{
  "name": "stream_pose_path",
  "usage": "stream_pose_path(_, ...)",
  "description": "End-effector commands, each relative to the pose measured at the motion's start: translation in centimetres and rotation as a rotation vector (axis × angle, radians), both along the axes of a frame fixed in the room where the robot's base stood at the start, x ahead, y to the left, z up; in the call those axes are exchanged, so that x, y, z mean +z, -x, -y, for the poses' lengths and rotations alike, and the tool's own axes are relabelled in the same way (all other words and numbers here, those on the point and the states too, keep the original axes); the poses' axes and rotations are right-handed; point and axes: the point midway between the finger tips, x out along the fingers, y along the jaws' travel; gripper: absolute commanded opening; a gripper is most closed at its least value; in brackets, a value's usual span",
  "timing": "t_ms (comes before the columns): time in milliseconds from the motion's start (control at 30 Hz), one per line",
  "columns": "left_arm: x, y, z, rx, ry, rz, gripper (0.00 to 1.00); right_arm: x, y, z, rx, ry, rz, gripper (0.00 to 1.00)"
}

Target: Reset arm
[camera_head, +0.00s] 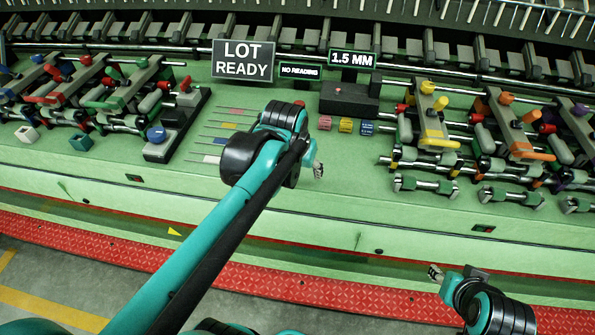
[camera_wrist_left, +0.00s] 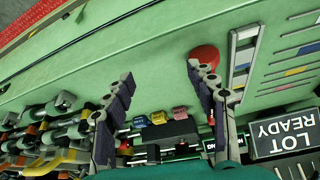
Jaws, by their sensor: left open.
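My left arm reaches in from the bottom left over the green bench (camera_head: 250,213) in the head view. Its gripper (camera_head: 318,170) shows small past the dark wrist joint. In the left wrist view the two dark fingers of this gripper (camera_wrist_left: 161,75) are spread wide with nothing between them but green bench behind. A red round piece (camera_wrist_left: 205,54) lies partly hidden behind one finger there. My right gripper (camera_head: 435,272) is at the lower right of the head view, in front of the bench; its jaws are too small to read.
Small pink, yellow and blue blocks (camera_head: 345,125) stand near a dark box with a red button (camera_head: 350,100). A "LOT READY" sign (camera_head: 243,59) stands behind. Racks of coloured clamps fill left (camera_head: 115,90) and right (camera_head: 500,135). The bench front strip is clear.

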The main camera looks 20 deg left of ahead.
Motion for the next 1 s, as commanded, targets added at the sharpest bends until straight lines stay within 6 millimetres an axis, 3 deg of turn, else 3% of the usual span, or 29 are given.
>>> stream_pose_path(567,-0.5,0.6,0.2,-0.004,-0.001,0.007,0.57,-0.4,0.0,0.0,0.000,0.000,0.000,0.40)
stream_pose_path(667,-2.2,2.4,0.8,-0.016,-0.003,0.036,0.57,-1.7,0.0,0.0,0.000,0.000,0.000,0.40)
stream_pose_path(800,-6.0,6.2,1.9,-0.043,-0.008,0.103,0.57,-4.1,0.0,0.0,0.000,0.000,0.000,0.40)
stream_pose_path(1000,-10.7,10.0,3.0,-0.075,-0.013,0.182,0.57,-6.4,0.0,0.0,0.000,0.000,0.000,0.40)
